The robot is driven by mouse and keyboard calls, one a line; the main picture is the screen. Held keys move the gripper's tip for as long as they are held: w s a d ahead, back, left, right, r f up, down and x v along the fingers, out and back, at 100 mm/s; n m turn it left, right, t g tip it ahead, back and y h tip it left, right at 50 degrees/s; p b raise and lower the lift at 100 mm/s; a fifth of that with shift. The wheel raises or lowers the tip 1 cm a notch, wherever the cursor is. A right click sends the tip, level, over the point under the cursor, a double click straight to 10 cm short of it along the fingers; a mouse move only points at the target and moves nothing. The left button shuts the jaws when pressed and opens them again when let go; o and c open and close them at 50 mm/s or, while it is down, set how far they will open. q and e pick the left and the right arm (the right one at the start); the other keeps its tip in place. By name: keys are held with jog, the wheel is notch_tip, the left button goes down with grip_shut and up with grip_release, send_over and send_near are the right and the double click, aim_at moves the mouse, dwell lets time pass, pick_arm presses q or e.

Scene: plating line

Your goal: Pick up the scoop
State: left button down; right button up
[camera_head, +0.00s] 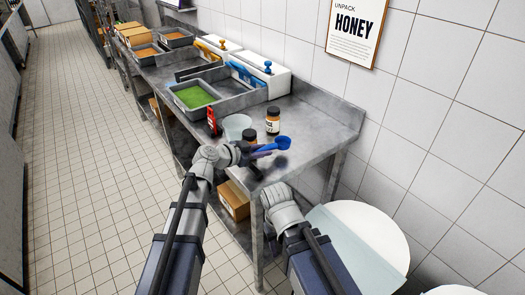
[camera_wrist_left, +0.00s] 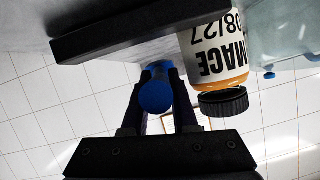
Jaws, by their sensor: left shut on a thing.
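The blue scoop (camera_head: 284,143) is above the near end of the steel table, its bowl to the right. My left gripper (camera_head: 258,154) is shut on it. In the left wrist view the scoop (camera_wrist_left: 156,94) shows end-on between the two dark fingers. My right wrist is in front of the table's near edge, low and to the right of the left gripper; its fingers are not clear.
On the steel table (camera_head: 310,128), a jar (camera_head: 273,121) with a dark lid and a translucent tub (camera_head: 237,125) stand close behind the scoop. A red bottle (camera_head: 212,121) is to the left. A tray of green food (camera_head: 194,97) lies farther back. A round white top (camera_head: 375,225) is at right.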

aim_at(262, 148)
pick_arm(q)
notch_tip(262, 148, up, 7)
jog(key=p, duration=0.6)
jog(key=shift+r, duration=0.2)
